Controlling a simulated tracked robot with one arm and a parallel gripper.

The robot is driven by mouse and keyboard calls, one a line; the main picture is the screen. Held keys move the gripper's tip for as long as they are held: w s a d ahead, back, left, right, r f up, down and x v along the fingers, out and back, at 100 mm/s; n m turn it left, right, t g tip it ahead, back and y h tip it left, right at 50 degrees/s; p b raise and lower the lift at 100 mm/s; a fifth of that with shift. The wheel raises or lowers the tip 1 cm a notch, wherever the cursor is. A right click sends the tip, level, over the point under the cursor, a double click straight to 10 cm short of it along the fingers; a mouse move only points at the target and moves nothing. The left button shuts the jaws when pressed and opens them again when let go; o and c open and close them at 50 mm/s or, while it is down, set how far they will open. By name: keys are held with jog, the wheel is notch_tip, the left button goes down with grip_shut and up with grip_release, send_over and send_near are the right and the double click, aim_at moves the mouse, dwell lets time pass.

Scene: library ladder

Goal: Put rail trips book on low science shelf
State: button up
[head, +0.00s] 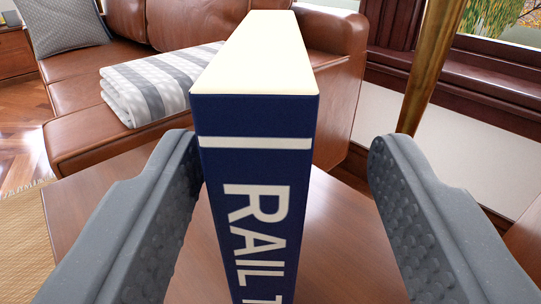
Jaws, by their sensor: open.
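The rail trips book (255,180) stands upright in the middle of the head view. Its dark blue spine faces me, with a white band and the white letters "RAIL T" running downward; the rest of the title is cut off by the bottom edge. Its cream page top (256,60) shows above. My gripper (285,150) is open, with one grey padded finger on each side of the book. The left finger looks very close to the spine's left edge, and I cannot tell if it touches. A clear gap shows at the right finger. The low science shelf is not in view.
The book stands over a brown wooden table top (345,240). Behind is a brown leather sofa (85,85) with a striped folded blanket (150,85) and a grey cushion (60,25). A brass pole (432,65) rises at the right, near a dark wooden window frame (490,75).

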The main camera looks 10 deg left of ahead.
jog(key=shift+w+a+f+b, duration=0.15)
jog(key=shift+w+a+b, duration=0.15)
jog(key=shift+w, duration=0.45)
jog(key=shift+w+a+f+b, duration=0.1)
jog(key=shift+w+a+b, duration=0.2)
jog(key=shift+w, duration=0.4)
jog(key=shift+w+a+f+b, duration=0.15)
jog(key=shift+w+a+b, duration=0.15)
jog(key=shift+w, duration=0.9)
grip_shut()
